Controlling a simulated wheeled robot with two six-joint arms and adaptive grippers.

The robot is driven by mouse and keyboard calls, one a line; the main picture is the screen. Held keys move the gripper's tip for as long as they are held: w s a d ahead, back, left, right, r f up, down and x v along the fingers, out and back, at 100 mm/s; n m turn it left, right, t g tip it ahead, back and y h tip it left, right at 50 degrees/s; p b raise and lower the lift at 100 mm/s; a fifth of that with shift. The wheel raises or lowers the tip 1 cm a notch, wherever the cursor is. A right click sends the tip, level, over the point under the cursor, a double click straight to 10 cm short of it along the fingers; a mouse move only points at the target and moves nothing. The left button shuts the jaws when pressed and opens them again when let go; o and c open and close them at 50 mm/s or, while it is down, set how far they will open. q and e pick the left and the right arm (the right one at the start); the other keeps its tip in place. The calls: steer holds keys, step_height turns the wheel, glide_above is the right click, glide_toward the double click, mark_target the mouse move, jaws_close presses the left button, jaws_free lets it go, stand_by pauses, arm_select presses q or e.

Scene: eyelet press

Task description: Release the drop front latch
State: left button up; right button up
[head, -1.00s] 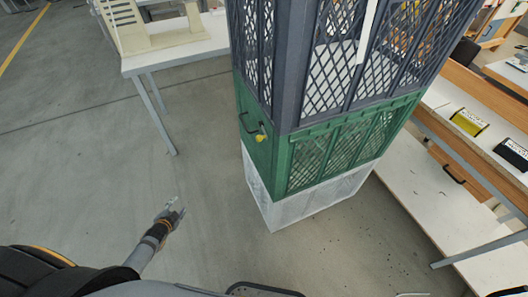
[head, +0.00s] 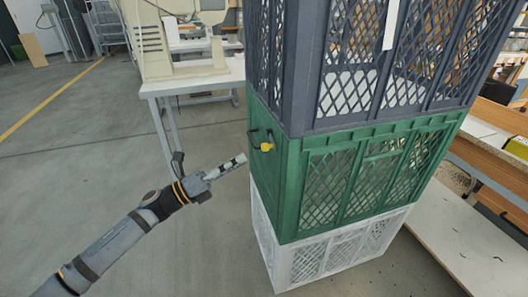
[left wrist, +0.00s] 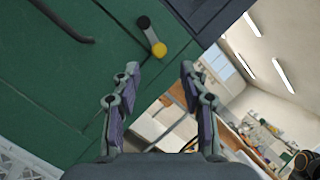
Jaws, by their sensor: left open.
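The latch (head: 266,147) is a small lever with a yellow knob and a dark pivot, on the left side of the green crate (head: 365,180). In the left wrist view the latch (left wrist: 158,48) sits on the green panel (left wrist: 60,85), with the yellow knob just beyond the fingertips. My left gripper (head: 242,160) is open and empty, just left of the crate side and slightly below the knob. In the left wrist view the open fingers (left wrist: 160,70) stand either side of the knob's line, apart from it. My right gripper is not in view.
The green crate stands between a dark grey mesh crate (head: 300,70) above and a white crate (head: 300,262) below. A dark handle (left wrist: 62,22) lies beside the latch. A table (head: 195,82) with a cream machine is behind, and a bench (head: 480,255) is at right. Floor at left is clear.

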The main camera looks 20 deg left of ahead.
mark_target(263, 147)
arm_select(q)
steer(key=p+x, duration=0.1)
steer(key=x, duration=0.7)
steer(key=shift+w+d+p, duration=0.15)
steer(key=shift+w+p, duration=0.15)
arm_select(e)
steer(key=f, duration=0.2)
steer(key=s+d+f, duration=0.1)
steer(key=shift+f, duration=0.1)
arm_select(q)
steer(key=shift+r, duration=0.1)
jaws_close()
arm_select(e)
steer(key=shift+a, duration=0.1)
